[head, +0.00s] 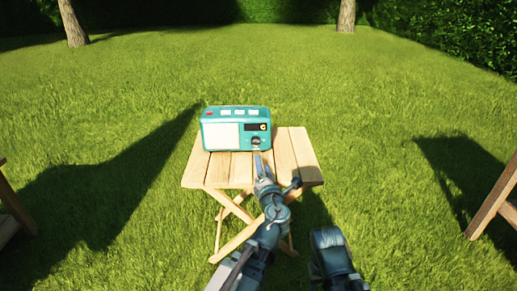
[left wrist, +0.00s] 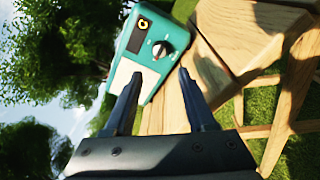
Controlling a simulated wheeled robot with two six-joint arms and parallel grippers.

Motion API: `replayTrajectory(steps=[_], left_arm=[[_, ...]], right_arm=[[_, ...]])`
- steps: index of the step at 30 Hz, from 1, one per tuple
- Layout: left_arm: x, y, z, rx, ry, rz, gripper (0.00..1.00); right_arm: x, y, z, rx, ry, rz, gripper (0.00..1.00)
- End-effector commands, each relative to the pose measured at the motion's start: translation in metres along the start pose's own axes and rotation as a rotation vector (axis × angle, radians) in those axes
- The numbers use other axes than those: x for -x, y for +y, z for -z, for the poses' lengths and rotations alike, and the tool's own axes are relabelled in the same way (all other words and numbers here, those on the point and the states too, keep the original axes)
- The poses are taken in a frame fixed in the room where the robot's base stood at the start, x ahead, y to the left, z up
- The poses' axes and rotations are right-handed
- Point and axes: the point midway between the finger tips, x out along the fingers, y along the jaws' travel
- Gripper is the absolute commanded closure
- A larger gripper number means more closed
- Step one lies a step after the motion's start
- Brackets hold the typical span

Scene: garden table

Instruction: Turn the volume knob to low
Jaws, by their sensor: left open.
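A teal radio (head: 236,112) stands upright on a slatted wooden folding table (head: 291,150). Its volume knob (head: 256,141) is a dark round dial at the lower right of its front, below a dark display (head: 255,128) with a yellow mark. In the left wrist view the knob (left wrist: 160,49) shows with pale marks around it, beyond my fingertips. My left gripper (head: 277,170) is open and empty in front of the radio, apart from the knob. In the left wrist view its two fingers (left wrist: 160,73) point towards the radio's front. My right gripper does not show.
A part of my right arm (head: 335,260) is low in the head view, right of the left arm. Wooden furniture parts (head: 497,200) stand at both side edges. Grass surrounds the table, with a hedge and tree trunks behind. The table's right side is bare.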

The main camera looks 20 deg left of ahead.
Motion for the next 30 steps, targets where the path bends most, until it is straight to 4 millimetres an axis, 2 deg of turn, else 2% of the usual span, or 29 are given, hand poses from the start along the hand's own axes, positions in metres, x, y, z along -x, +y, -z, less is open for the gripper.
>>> replayTrajectory(steps=[9, 16, 22, 30], left_arm=[[-0.065, -0.001, -0.001, 0.003, 0.003, -0.001, 0.44], [-0.105, -0.001, 0.0, 0.003, 0.002, -0.001, 0.44], [-0.125, -0.001, 0.0, 0.004, 0.002, 0.0, 0.44], [-0.13, 0.0, 0.001, 0.004, 0.001, 0.0, 0.44]], right_arm=[[0.0, 0.0, 0.0, 0.0, 0.0, 0.0, 0.5], [0.0, 0.0, 0.0, 0.0, 0.0, 0.0, 0.5], [0.0, 0.0, 0.0, 0.0, 0.0, 0.0, 0.5], [0.0, 0.0, 0.0, 0.0, 0.0, 0.0, 0.5]])
